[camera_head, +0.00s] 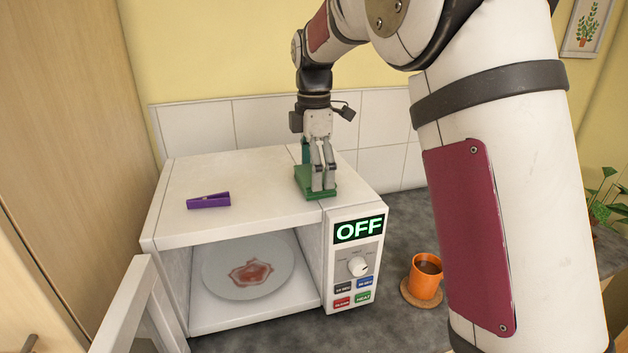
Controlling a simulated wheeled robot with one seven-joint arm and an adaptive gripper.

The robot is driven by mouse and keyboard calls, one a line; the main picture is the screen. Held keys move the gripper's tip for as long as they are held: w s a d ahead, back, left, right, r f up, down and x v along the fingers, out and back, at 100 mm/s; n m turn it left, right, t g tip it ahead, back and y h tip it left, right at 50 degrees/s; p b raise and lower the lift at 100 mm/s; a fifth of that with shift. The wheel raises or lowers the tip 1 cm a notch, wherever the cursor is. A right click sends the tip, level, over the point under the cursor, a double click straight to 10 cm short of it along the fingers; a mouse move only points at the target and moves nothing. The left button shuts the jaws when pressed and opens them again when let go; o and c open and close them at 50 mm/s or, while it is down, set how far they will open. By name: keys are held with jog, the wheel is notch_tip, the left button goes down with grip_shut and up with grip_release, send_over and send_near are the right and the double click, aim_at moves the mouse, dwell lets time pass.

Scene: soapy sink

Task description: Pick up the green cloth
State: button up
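A green thing (312,192), which I take to be the green cloth, lies on the top of the white microwave near its front right edge. A green part also stands up behind the left side of my gripper (323,186). My gripper points down right over the green thing, with its fingertips at or just above it. The two fingers are close together. I cannot tell whether any of the green thing is pinched between them, as the fingers hide part of it.
The white microwave (240,235) has its door (130,310) open, with a stained plate (225,280) inside. A purple item (208,201) lies on its top at left. An orange mug (425,283) stands on a round coaster (420,300) at right. My arm hides much of the right side.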

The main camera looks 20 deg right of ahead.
jog(key=shift+r, duration=0.1)
dwell(0.3)
jog(key=shift+w+r+b, duration=0.1)
jog(key=shift+r+b, duration=0.2)
jog(key=shift+r, duration=0.3)
notch_tip(320, 180, up, 2)
jog(key=shift+b, duration=0.4)
jog(key=s+a+r+b, duration=0.1)
jog(key=s+a, duration=0.1)
jog(key=s, duration=1.4)
jog(key=shift+a+r, duration=0.2)
jog(key=shift+r, duration=0.1)
jog(key=o, duration=0.6)
jog(key=shift+c, duration=0.2)
jog(key=c, duration=0.5)
jog(key=shift+f, duration=0.1)
